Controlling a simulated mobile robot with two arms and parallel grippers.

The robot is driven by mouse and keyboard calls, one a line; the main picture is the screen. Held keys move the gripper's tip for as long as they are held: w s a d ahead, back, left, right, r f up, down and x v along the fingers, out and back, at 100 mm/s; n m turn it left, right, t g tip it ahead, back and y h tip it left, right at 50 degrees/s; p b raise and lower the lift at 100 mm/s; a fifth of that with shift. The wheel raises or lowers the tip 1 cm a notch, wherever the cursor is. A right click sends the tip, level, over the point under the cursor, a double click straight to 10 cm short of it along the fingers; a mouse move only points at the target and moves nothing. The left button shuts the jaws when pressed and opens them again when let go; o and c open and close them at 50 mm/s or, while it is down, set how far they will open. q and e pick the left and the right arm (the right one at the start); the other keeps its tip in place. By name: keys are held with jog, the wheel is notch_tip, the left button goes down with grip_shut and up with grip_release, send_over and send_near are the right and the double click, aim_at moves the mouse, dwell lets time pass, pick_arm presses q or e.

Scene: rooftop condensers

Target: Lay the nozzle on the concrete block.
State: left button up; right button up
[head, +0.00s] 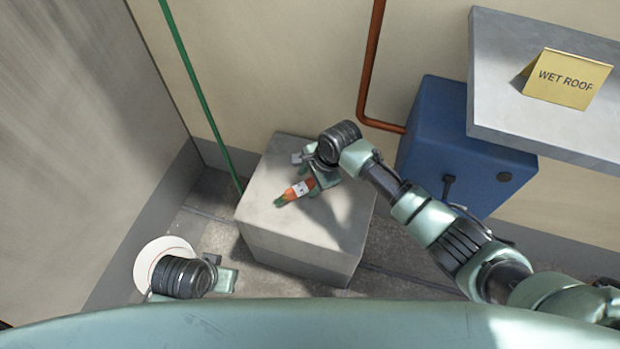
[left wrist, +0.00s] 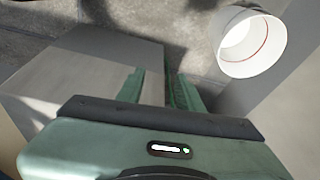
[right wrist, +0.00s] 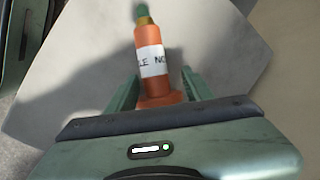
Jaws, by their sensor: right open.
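The nozzle (head: 296,191) is orange with a white lettered label and a green tip. It lies on its side on top of the grey concrete block (head: 290,225), its tip toward the left in the head view. In the right wrist view the nozzle (right wrist: 151,60) has its wide end between the fingers of my right gripper (right wrist: 157,90), with gaps at the sides. My right gripper (head: 316,180) is open, low over the block top. My left gripper (head: 228,277) is open and empty, in front of the block at the left; its fingers show in the left wrist view (left wrist: 160,88).
A white round container (head: 146,262) stands on the floor at left, partly behind my left wrist. A blue box (head: 440,135) is at right, beside a grey shelf (head: 530,118) with a yellow "WET ROOF" sign (head: 567,80). A green pipe (head: 199,90) and copper pipe (head: 370,60) run along the wall.

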jog(key=shift+r, duration=0.2)
jog(key=shift+d+r, duration=0.1)
jog(key=shift+r, duration=0.2)
pick_arm(q)
jog(key=s+f+g+p, duration=0.1)
jog(key=s+f+p, duration=0.2)
jog(key=f, duration=1.1)
jog(key=shift+s+p, duration=0.15)
jog(key=shift+p, duration=0.45)
pick_arm(e)
jog(key=v, duration=1.1)
pick_arm(q)
jog(key=shift+a, duration=0.1)
pick_arm(e)
jog(key=shift+s+r, duration=0.1)
